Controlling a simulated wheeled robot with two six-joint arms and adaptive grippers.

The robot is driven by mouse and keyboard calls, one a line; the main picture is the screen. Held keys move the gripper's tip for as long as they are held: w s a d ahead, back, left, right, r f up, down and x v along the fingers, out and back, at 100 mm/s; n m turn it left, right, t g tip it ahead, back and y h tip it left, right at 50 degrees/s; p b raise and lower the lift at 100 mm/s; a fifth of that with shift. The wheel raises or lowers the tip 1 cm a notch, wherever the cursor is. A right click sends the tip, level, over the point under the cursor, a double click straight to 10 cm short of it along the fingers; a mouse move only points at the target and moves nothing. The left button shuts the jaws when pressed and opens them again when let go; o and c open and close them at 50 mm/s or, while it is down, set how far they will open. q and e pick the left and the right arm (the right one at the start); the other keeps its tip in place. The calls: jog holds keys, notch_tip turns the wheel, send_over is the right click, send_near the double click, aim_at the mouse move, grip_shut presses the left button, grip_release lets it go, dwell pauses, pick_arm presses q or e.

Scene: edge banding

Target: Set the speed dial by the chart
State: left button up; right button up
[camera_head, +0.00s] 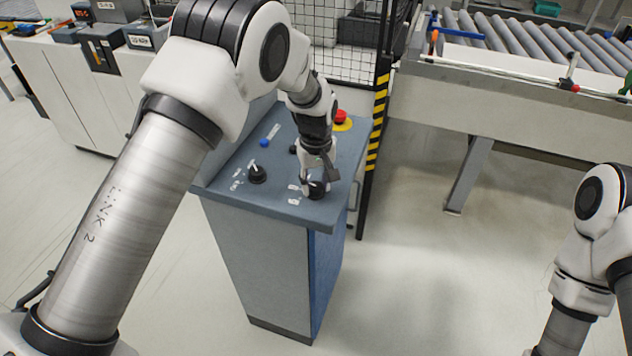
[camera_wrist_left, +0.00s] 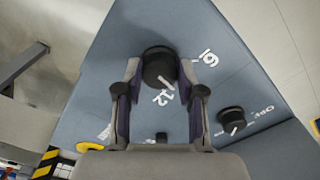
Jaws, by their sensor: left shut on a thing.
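A black round dial (camera_head: 316,191) stands at the front right of the blue-grey console top (camera_head: 222,186). My left gripper (camera_head: 320,180) points down onto it and is shut on it. In the left wrist view the same dial (camera_wrist_left: 158,66) is between the fingertips, with white numbers that look like 12 and 16 beside it. I cannot make out a chart. My right gripper is out of view.
A red emergency stop button (camera_head: 340,117) on yellow and a blue button (camera_head: 264,143) are on the console. A black-and-yellow striped post (camera_head: 378,110) and mesh fence (camera_head: 325,55) stand behind. A roller conveyor (camera_head: 530,45) is at the back right. Floor is clear right of the console.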

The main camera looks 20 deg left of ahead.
aim_at(315, 184)
pick_arm(q)
jog(key=shift+f+n, duration=0.1)
jog(key=shift+n, duration=0.5)
jog(key=o, duration=1.1)
jog(key=shift+o, duration=0.2)
jog(key=shift+w+a+f, duration=0.15)
jog(key=shift+w+a, duration=0.1)
notch_tip(315, 184, up, 12)
